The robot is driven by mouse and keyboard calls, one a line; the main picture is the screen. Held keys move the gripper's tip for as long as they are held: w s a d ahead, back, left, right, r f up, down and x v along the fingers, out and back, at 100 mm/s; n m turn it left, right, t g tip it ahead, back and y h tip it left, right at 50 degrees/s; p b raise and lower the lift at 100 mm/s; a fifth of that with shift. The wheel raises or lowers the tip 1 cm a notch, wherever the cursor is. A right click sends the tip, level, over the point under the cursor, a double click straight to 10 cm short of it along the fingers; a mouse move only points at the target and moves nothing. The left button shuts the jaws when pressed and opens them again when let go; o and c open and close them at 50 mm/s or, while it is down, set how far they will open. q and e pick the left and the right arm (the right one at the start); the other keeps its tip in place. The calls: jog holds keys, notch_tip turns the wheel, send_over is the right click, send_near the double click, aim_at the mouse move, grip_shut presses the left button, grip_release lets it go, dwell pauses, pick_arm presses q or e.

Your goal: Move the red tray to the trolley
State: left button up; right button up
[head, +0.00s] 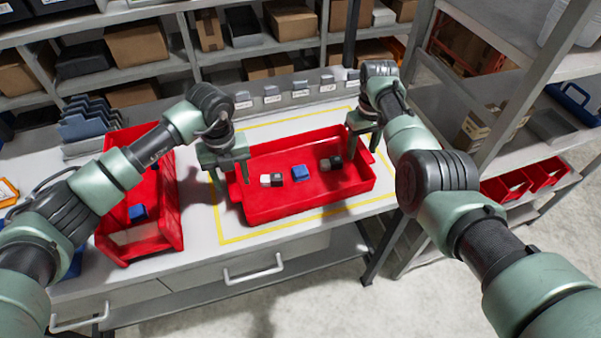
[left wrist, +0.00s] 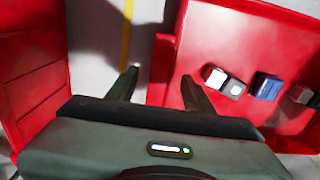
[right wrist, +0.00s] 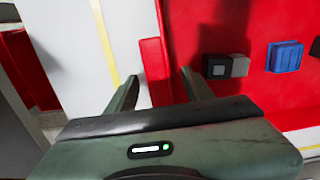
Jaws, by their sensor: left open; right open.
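The red tray (head: 310,206) lies on the white worktop inside a yellow outline. It holds a few small blocks, among them a blue block (head: 300,173). My left gripper (head: 228,178) is open at the tray's left side; in the left wrist view the tray's wall (left wrist: 163,65) lies between its fingers (left wrist: 158,80). My right gripper (head: 363,148) is open at the right side; in the right wrist view the tray's wall (right wrist: 155,70) lies between its fingers (right wrist: 158,78). I cannot tell whether the fingers touch the wall. I see no trolley in these views.
A red bin (head: 125,235) with a blue item stands left of the tray. A row of small labelled dispensers (head: 300,90) lines the back. Shelves with boxes stand behind, and a metal rack (head: 500,130) on the right. Open floor (head: 400,295) shows at the front right.

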pick_arm(q)
jog(key=shift+f, duration=0.15)
pick_arm(e)
jog(key=shift+w+f, duration=0.1)
pick_arm(q)
grip_shut()
pick_arm(e)
grip_shut()
pick_arm(q)
jog(key=shift+w+r, duration=0.1)
jog(key=shift+r, duration=0.1)
